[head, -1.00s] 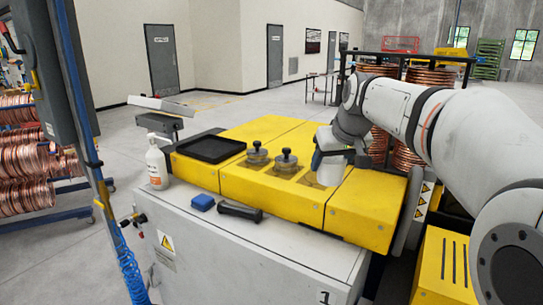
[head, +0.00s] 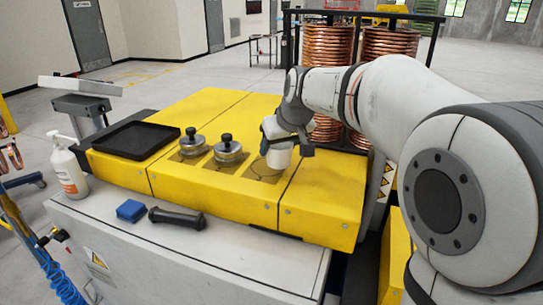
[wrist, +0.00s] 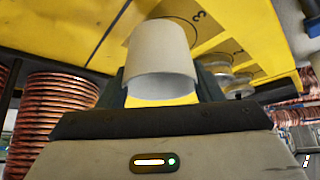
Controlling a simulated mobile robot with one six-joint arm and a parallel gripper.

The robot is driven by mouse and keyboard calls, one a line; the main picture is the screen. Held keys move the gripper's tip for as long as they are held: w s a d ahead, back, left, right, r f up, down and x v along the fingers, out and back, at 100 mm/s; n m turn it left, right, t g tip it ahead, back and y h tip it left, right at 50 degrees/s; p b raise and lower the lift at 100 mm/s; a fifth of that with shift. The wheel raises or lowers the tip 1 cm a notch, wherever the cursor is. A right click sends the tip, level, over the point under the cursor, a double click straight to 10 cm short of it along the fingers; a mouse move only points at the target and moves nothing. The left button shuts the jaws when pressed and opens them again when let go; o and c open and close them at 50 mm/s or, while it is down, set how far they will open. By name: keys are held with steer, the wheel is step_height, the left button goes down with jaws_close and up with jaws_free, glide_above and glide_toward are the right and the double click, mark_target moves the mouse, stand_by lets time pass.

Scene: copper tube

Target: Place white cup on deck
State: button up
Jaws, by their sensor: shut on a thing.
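The white cup (head: 279,157) is held in my gripper (head: 287,137) above the right part of the yellow deck (head: 323,192). In the wrist view the cup (wrist: 160,62) sits between the two dark fingers of my gripper (wrist: 160,82), with its rim toward the camera. The gripper is shut on it. The cup is over or close to the marked circle on the deck; I cannot tell whether it touches the surface. In the wrist view the yellow deck (wrist: 75,25) fills the background behind the cup.
Two metal lidded pieces (head: 193,142) (head: 228,149) stand on the deck left of the cup. A black tray (head: 137,138) lies at the deck's left. Copper coils (head: 327,50) stand behind.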

mark_target(278, 158)
steer(key=shift+s+a+f, duration=0.1)
steer(key=shift+a+f, duration=0.05)
steer(key=shift+f, duration=1.6)
steer(key=shift+f, duration=0.1)
steer(key=o, duration=1)
steer(key=shift+o, duration=0.2)
